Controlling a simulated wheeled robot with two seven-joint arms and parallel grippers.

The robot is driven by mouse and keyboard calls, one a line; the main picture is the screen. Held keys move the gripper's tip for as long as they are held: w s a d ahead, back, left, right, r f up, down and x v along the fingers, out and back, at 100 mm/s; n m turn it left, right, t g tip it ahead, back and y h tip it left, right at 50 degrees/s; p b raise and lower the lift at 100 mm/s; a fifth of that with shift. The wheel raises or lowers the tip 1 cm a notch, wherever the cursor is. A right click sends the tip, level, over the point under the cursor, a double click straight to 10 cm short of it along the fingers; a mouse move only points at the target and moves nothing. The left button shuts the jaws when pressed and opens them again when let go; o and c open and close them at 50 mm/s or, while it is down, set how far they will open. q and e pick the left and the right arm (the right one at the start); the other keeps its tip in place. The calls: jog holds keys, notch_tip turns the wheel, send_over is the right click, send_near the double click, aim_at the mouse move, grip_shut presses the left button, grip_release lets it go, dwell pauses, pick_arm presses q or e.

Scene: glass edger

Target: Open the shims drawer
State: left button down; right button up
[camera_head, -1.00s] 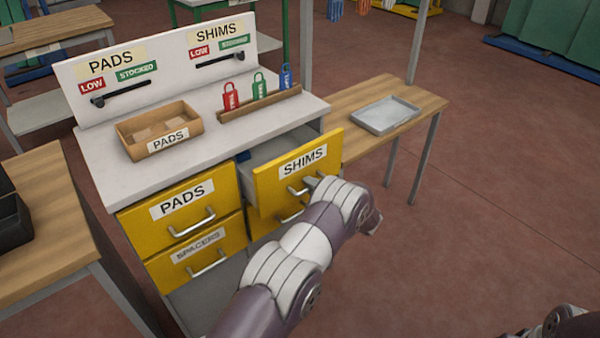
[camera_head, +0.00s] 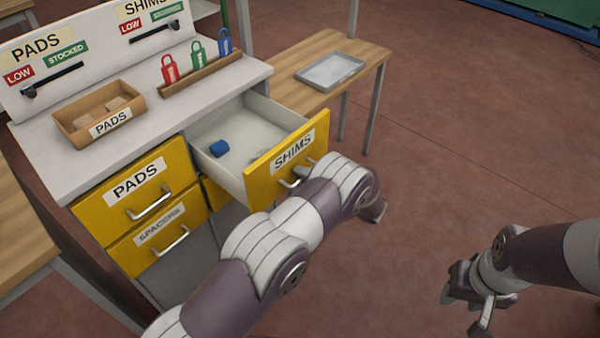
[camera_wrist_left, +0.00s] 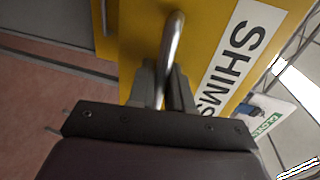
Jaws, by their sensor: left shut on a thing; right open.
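The shims drawer (camera_head: 262,190) has a yellow front with a white SHIMS label and is pulled well out of the cabinet. Inside its grey tray lie a small blue block (camera_head: 219,148) and a faint flat item near the front. My left gripper (camera_wrist_left: 161,85) is shut on the drawer's metal handle (camera_wrist_left: 172,48), with the bar between its fingers in the left wrist view. In the head view my left wrist hides most of the handle and the fingers. My right gripper (camera_head: 468,305) is open and empty, over the floor at the lower right.
The pads drawer (camera_head: 124,192) and spacers drawer (camera_head: 150,240) are shut at left. A wooden PADS box (camera_head: 72,128) and a rack with red, green and blue tags (camera_head: 200,78) stand on top. A side table (camera_head: 300,55) holds a grey tray (camera_head: 330,70). The right floor is clear.

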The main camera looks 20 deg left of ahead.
pick_arm(q)
jog(key=c, duration=1.2)
grip_release()
jog(key=shift+w, duration=0.1)
jog(key=b+v, duration=0.1)
jog(key=v, duration=1.1)
jog(key=shift+d+b, duration=0.35)
jog(key=shift+b, duration=0.05)
